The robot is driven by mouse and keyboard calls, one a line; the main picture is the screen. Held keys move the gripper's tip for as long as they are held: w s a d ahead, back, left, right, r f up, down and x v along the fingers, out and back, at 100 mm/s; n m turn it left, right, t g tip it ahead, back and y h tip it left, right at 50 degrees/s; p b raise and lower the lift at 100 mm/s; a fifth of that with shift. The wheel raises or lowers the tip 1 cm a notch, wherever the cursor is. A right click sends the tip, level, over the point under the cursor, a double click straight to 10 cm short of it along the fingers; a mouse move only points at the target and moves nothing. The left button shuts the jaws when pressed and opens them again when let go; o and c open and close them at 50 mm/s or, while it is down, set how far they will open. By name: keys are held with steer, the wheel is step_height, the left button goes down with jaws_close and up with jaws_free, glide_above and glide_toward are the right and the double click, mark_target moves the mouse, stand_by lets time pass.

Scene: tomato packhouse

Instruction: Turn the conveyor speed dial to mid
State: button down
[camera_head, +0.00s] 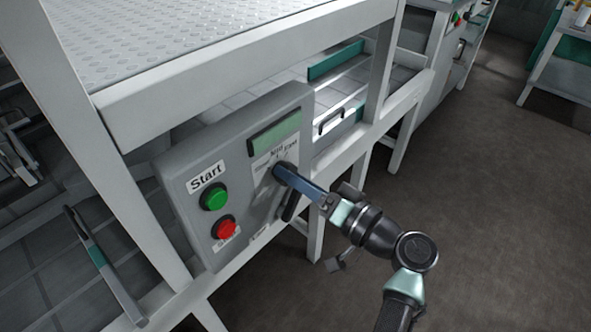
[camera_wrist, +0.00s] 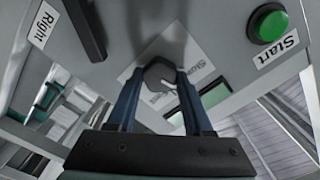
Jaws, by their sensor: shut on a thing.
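The speed dial (camera_wrist: 160,72) is a dark round knob on a white scale plate, on the grey control panel (camera_head: 182,173). In the head view the dial (camera_head: 279,170) is mostly hidden by my gripper. Printed words show on the scale (camera_head: 262,160), but I cannot read the dial's setting for certain. My gripper (camera_head: 284,174) reaches in from the right, with its blue fingers shut on the dial. In the wrist view my gripper (camera_wrist: 160,82) has one finger on each side of the knob.
A green Start button (camera_head: 214,197) and a red button (camera_head: 224,229) sit left of the dial. A display (camera_head: 274,134) is above it. A black lever (camera_head: 292,205) stands close below my fingers. White frame legs (camera_head: 316,225) stand behind; the floor at right is clear.

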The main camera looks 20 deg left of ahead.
steer(key=shift+m+p, duration=0.7)
steer(key=shift+m, duration=0.5)
steer(key=shift+c, duration=1.5)
jaws_free()
steer(key=shift+d, duration=0.15)
steer(key=p+v, duration=0.1)
steer(key=v, duration=1.1)
steer(key=shift+d, duration=0.35)
steer(key=shift+s, duration=0.15)
